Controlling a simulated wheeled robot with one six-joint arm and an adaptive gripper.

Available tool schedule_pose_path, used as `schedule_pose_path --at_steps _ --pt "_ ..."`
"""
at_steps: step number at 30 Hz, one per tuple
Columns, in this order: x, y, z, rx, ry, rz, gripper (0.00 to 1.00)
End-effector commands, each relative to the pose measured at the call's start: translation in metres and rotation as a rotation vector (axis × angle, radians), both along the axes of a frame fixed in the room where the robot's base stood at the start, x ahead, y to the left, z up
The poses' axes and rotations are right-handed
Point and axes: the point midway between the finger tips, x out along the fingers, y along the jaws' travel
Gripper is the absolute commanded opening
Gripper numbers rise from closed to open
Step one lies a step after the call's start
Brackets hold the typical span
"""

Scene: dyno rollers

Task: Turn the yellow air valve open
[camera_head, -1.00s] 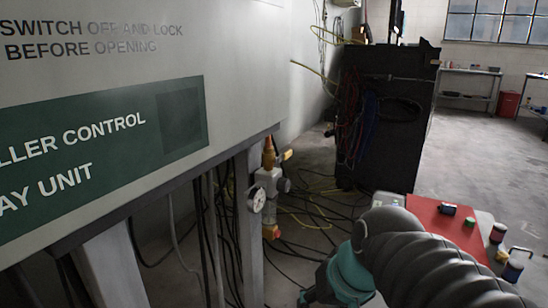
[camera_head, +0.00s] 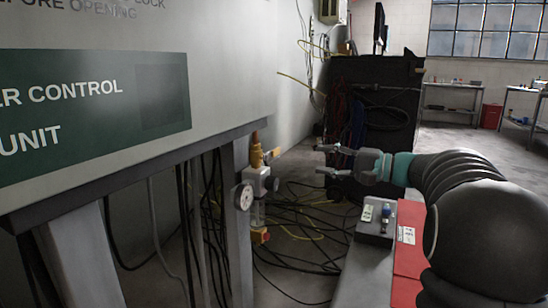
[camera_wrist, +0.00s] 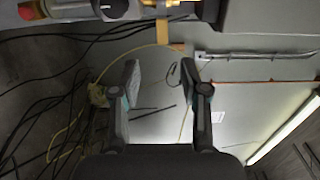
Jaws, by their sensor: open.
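The yellow air valve handle (camera_head: 274,153) sticks out to the right from the top of a pale air unit (camera_head: 258,180) beside the grey post. A brass-coloured fitting (camera_head: 257,152) rises next to it. In the wrist view the yellow handle (camera_wrist: 163,31) shows at the top, ahead of the fingertips and apart from them. My gripper (camera_head: 326,160) is open and empty, to the right of the valve, pointing left towards it. In the wrist view my gripper (camera_wrist: 160,75) has its two fingers well apart.
A round gauge (camera_head: 243,196) faces out from the air unit. The control cabinet (camera_head: 95,150) overhangs at left. Black cables (camera_head: 300,235) cover the floor. A black rack (camera_head: 385,95) stands behind my gripper.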

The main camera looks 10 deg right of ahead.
Motion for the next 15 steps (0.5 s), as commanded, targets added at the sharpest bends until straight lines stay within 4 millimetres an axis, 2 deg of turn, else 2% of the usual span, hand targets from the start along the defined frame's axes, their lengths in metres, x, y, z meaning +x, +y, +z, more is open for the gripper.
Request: schedule_pose_path --at_steps 5,15 --pt "0.009 0.006 0.002 0.013 -0.012 -0.001 0.45" --pt "0.044 0.055 0.002 0.011 -0.009 0.000 0.45"
